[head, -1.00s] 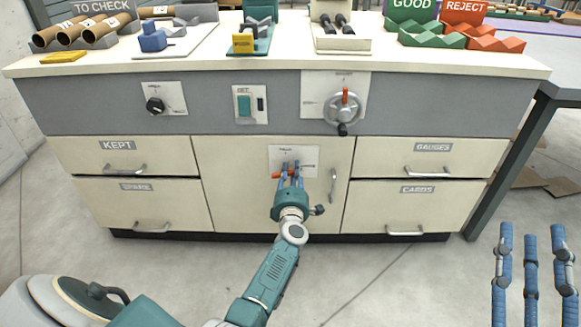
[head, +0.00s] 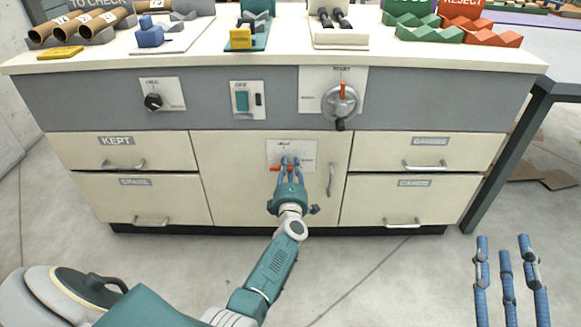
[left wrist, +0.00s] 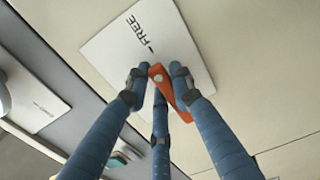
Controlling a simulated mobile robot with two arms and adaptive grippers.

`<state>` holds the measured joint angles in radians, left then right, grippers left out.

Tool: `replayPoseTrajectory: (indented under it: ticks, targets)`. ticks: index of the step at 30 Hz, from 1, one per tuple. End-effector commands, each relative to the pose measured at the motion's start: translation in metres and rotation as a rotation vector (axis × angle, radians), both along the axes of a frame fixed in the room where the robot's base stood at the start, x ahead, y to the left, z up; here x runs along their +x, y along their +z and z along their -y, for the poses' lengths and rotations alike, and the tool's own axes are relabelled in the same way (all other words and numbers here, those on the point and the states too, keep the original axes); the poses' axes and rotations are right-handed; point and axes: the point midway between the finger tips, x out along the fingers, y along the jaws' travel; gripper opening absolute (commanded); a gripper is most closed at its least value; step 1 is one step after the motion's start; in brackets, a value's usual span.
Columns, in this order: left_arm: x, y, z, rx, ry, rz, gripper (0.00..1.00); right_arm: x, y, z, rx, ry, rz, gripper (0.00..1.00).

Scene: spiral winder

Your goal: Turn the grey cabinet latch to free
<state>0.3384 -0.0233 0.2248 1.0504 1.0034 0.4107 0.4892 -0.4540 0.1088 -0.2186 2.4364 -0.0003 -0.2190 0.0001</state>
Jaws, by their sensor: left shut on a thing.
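The latch is an orange-red handle (left wrist: 176,98) on a white plate (left wrist: 108,48) marked FREE, seen in the left wrist view. The handle slants away from the FREE mark. In the head view the plate (head: 305,149) is on the middle cabinet door (head: 235,200), and a bit of the red handle (head: 275,168) shows beside my fingers. My left gripper (head: 289,163) is shut on the handle, with blue fingers on both sides of it in the left wrist view (left wrist: 158,82). My right gripper (head: 506,250) is open and empty at the lower right, away from the cabinet.
A door pull (head: 331,180) is just right of the latch. Drawers flank the door. Above are a black knob (head: 153,101), a green switch (head: 242,101) and a handwheel (head: 340,101). Trays and tubes (head: 85,28) stand on the top. The floor in front is clear.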

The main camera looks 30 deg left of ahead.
Motion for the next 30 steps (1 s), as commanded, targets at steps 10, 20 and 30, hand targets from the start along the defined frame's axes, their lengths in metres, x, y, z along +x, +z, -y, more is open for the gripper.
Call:
replayPoseTrajectory:
  ticks: [10,20,30]
  targets:
    - [0.0,-0.002,0.001,-0.004,-0.002,-0.002,0.42,0.0,0.0,0.0,0.0,0.0,0.002,0.4]
    - [-0.029,-0.004,0.02,-0.007,-0.003,-0.003,0.42,0.0,0.0,0.0,0.0,0.001,0.002,0.4]
    - [-0.063,-0.003,0.041,-0.004,-0.004,-0.005,0.42,0.0,0.0,0.0,0.0,0.0,0.002,0.4]
